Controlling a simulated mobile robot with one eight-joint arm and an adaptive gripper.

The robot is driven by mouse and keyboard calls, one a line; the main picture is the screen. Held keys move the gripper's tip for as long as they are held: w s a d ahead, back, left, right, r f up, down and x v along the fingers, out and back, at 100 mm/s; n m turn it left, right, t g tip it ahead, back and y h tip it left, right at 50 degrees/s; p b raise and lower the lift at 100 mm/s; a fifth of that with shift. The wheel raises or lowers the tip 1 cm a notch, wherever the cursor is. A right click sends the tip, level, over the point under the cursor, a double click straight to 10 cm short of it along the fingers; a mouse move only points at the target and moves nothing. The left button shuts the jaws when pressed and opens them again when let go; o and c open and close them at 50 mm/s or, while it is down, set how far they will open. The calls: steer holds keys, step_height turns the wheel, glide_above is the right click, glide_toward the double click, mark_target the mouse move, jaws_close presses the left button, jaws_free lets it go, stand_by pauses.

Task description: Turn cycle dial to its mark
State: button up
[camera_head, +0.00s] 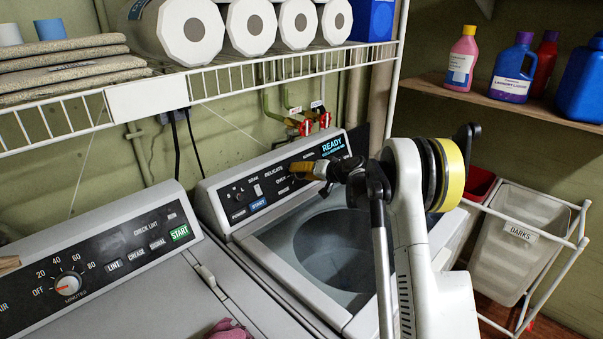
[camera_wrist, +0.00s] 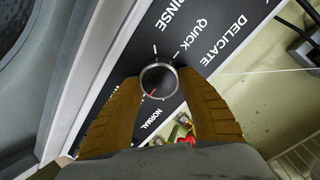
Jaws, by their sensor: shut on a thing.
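The cycle dial (camera_wrist: 158,80) is a dark round knob with a silver rim on the washer's black control panel (camera_wrist: 205,38). In the wrist view its red pointer line is toward its lower left side. White tick marks and the words RINSE, QUICK, DELICATE and NORMAL stand around it. I cannot tell which tick is the target mark. My gripper (camera_wrist: 158,88) has one tan finger on each side of the dial and is shut on it. In the head view my gripper (camera_head: 303,171) is at the panel, and its fingers hide the dial.
The washer's tub (camera_head: 335,250) is open below the panel. A dryer (camera_head: 110,265) stands at left. A wire shelf (camera_head: 250,72) with paper rolls hangs above. Red-handled valves (camera_head: 312,122) are behind the panel. A darks hamper (camera_head: 520,230) stands at right.

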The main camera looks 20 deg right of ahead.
steer(key=shift+m, duration=0.3)
steer(key=o, duration=1.2)
steer(key=v, duration=1.2)
steer(key=shift+w, duration=0.1)
